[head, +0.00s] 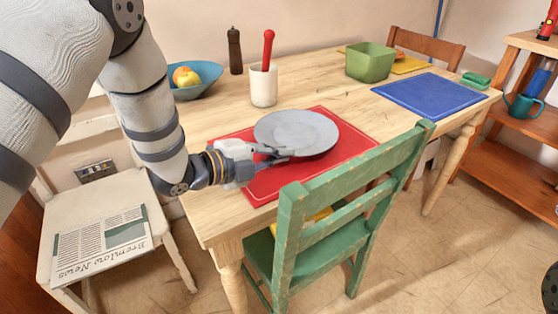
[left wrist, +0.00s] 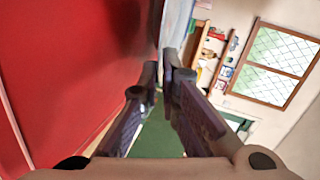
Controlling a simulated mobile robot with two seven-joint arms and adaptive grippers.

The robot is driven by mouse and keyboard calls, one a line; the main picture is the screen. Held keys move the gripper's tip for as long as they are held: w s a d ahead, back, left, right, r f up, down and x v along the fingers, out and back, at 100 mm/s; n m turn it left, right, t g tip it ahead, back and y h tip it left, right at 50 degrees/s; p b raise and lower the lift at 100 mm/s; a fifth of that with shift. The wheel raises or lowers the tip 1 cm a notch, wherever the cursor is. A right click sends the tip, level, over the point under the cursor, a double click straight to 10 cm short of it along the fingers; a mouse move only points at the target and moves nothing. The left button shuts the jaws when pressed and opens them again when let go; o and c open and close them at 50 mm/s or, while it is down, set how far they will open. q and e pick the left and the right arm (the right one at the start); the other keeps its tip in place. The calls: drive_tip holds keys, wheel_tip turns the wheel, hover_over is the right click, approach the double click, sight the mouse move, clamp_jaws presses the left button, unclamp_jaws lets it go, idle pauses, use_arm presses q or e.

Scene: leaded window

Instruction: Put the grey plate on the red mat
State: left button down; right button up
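The grey plate (head: 298,130) is round and shows over the upper middle of the red mat (head: 268,186), which lies at the near left of the wooden table. My left gripper (head: 280,156) is at the plate's near-left edge, with its fingers close together on the rim. In the left wrist view the plate (left wrist: 178,24) shows nearly edge-on at the fingertips (left wrist: 160,68). The red mat (left wrist: 60,70) fills the left of that view. I cannot tell whether the plate touches the mat or is slightly above it. My right gripper is not in view.
A green chair (head: 345,208) stands at the table's near side. A white crock (head: 264,86) with a red-handled utensil, a pepper mill (head: 235,50) and a blue fruit bowl (head: 196,80) stand behind. A green container (head: 370,62) and blue mat (head: 428,95) are farther right.

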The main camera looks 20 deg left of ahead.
use_arm(q)
drive_tip(key=shift+f, duration=0.85)
drive_tip(key=shift+r, duration=0.2)
drive_tip(key=c, duration=2.1)
unclamp_jaws()
drive_tip(key=shift+f, duration=0.2)
drive_tip(key=shift+r, duration=0.15)
drive_tip(key=p+v, duration=0.1)
drive_tip(key=v, duration=1)
drive_tip(key=shift+s+a+r, duration=0.1)
drive_tip(key=shift+s+a, duration=0.15)
drive_tip(key=shift+s, duration=0.2)
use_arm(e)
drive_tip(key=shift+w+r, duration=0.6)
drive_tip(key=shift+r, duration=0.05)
